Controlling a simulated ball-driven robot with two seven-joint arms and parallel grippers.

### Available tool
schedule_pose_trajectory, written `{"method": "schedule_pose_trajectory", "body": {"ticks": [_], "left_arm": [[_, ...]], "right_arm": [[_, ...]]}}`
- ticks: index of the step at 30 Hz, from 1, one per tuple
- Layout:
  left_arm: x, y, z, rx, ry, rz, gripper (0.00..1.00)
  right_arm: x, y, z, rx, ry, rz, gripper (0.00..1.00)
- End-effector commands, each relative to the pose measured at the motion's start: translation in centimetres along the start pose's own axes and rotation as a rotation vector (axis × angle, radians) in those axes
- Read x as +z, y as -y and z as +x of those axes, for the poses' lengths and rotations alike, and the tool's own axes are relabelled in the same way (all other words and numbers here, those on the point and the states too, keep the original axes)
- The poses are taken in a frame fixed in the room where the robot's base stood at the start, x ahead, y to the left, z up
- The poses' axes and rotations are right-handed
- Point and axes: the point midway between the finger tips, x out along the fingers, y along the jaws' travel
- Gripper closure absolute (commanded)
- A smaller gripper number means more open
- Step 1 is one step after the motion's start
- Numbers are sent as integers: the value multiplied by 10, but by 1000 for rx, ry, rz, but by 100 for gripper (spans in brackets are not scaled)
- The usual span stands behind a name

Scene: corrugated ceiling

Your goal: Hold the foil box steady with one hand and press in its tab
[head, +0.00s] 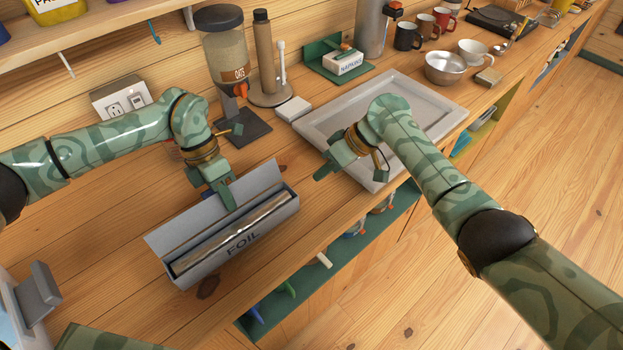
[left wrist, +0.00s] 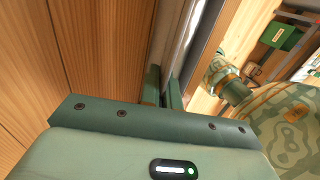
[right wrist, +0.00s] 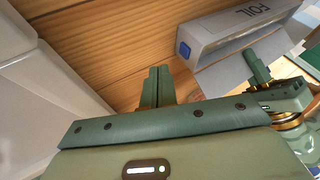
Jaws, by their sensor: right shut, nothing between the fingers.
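The grey foil box (head: 240,243) lies on the counter with its lid (head: 182,222) raised along the back and a shiny foil roll (head: 232,232) inside. My left gripper (head: 229,196) is at the raised lid; its fingers (left wrist: 164,88) straddle a thin panel of the box and look shut on it. The blue tab (right wrist: 184,50) shows on the box's end in the right wrist view; it is hidden in the head view. My right gripper (head: 322,173) is shut and empty, to the right of the box and apart from it; its fingers (right wrist: 156,86) are together.
A grey tray (head: 425,88) lies right of the box, partly under my right arm. An oats dispenser (head: 228,62) stands behind. The counter's front edge is close to the box.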

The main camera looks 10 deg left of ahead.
Motion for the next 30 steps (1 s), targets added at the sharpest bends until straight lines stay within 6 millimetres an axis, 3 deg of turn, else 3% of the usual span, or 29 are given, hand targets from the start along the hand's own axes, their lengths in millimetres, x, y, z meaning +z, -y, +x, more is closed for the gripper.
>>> {"method": "schedule_pose_trajectory", "body": {"ticks": [6, 12, 26, 29, 30], "left_arm": [[-1, 0, 0, -1, -2, -3, 100], [-1, 0, 0, -1, -3, -3, 100], [-1, 0, 0, -1, -3, -4, 100], [-1, 0, 0, -1, -3, -3, 71], [-1, 0, 0, -1, -3, -3, 71]], "right_arm": [[0, -1, -40, 4, -2, -1, 100], [0, -1, -62, 4, 0, 0, 100], [0, -1, -66, 3, 0, 1, 100], [0, -1, -66, 3, 0, 1, 100], [0, -1, -66, 3, 0, 1, 100]]}}
